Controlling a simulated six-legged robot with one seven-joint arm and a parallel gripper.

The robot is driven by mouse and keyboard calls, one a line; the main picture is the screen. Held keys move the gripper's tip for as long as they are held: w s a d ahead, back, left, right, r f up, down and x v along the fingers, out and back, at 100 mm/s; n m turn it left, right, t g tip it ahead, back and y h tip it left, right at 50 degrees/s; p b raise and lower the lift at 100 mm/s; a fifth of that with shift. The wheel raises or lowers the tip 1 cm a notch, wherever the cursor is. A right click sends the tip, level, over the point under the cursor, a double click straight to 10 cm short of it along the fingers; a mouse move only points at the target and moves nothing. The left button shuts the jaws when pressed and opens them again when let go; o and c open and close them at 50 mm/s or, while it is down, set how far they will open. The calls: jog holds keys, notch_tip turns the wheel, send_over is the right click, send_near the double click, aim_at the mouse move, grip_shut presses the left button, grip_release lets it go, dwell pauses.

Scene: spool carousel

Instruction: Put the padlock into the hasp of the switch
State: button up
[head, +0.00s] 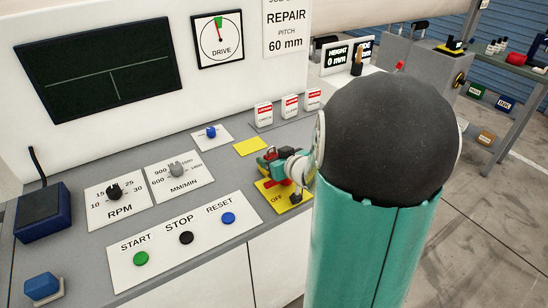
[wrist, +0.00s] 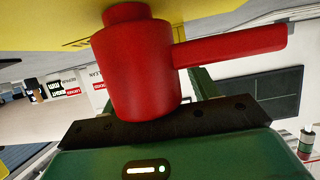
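The switch has a yellow plate (head: 273,204) marked OFF on the console. Its red handle shows large in the wrist view, as a red cylinder with a side bar (wrist: 140,70), close to my gripper. A small dark part (head: 296,197) stands on the plate's front right; I cannot tell whether it is the hasp. My gripper (head: 270,160), teal and small in the head view, is right over the switch beside the red handle. Its fingertips are mostly hidden, so its opening and any contact are unclear. I cannot make out the padlock in either view.
Several white tags with red headers (head: 264,114) stand behind the switch. A START, STOP, RESET button panel (head: 207,234) and dial plates (head: 179,176) lie to its left. My arm hides the area to the right. A dark screen (head: 97,75) stands behind.

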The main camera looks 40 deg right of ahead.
jog(key=shift+r, duration=0.1)
jog(key=shift+s+r, duration=0.15)
jog(key=shift+s, duration=0.05)
jog(key=v, duration=1.1)
jog(key=shift+s, duration=0.25)
jog(key=w+a+r+m+g+h, duration=0.1)
jog(key=a+r+m+g+h, duration=0.1)
jog(key=a+r+g+h, duration=0.3)
jog(key=s+a+n+g+y, duration=0.1)
jog(key=s+a+y, duration=0.2)
jog(key=a, duration=0.6)
jog(key=s+a+n+g+y, duration=0.1)
jog(key=s+a+y, duration=0.1)
jog(key=s+a, duration=0.5)
jog(key=shift+a+r+n+g+y, duration=0.15)
jog(key=shift+a+n+g+y, duration=0.2)
jog(key=shift+a, duration=0.65)
